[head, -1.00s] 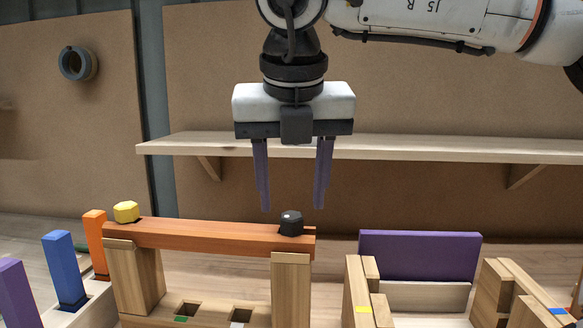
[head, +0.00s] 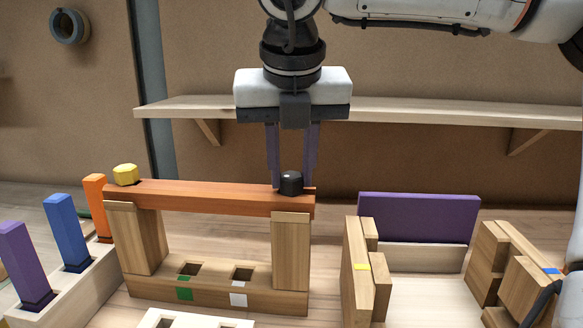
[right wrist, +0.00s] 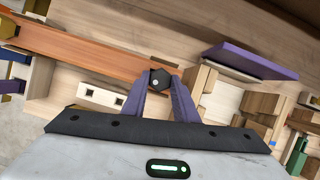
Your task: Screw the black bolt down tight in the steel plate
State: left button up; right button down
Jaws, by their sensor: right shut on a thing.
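The black bolt (head: 291,184) has a dark hexagonal head and stands upright at the right end of an orange-brown beam (head: 205,194). No steel plate shows; the bolt is in this beam. My right gripper (head: 292,181) points straight down with its purple fingers either side of the bolt head, shut on it. The right wrist view also shows the bolt head (right wrist: 160,79) between the fingertips. The bolt's shaft is hidden, and I cannot tell whether its head touches the beam. My left gripper is not in view.
A yellow bolt (head: 126,174) stands at the beam's left end. Two wooden posts hold the beam above a base (head: 210,290) with square holes. Blue (head: 65,230), orange and purple pegs stand at left. A purple board (head: 418,217) and wooden blocks are at right. A shelf (head: 400,110) runs behind.

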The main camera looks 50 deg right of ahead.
jog(key=shift+w+f+m+g+h+b, duration=0.15)
jog(key=shift+m+g+h+b, duration=0.25)
jog(key=shift+m, duration=0.7)
jog(key=shift+w+a+r+m+g, duration=0.1)
jog(key=shift+m+g, duration=0.05)
jog(key=shift+m, duration=0.3)
jog(key=shift+w+r+m+g, duration=0.1)
jog(key=shift+m+g, duration=0.05)
jog(key=shift+m, duration=0.3)
jog(key=shift+m+g+p, duration=0.5)
jog(key=shift+m+p, duration=0.6)
jog(key=shift+m, duration=0.1)
jog(key=shift+w+m, duration=0.1)
jog(key=shift+m, duration=0.4)
jog(key=shift+f+m+g, duration=0.15)
jog(key=shift+m+g, duration=0.15)
jog(key=shift+h, duration=0.3)
jog(key=c, duration=2.5)
grip_release()
jog(key=m+g+p, duration=0.1)
jog(key=m+p, duration=0.1)
jog(key=m, duration=0.1)
jog(key=w+m+g+p, duration=0.1)
jog(key=m+p, duration=0.2)
jog(key=shift+m+g+y, duration=0.4)
jog(key=shift+m, duration=0.3)
jog(key=shift+f+m, duration=0.1)
jog(key=shift+m, duration=0.2)
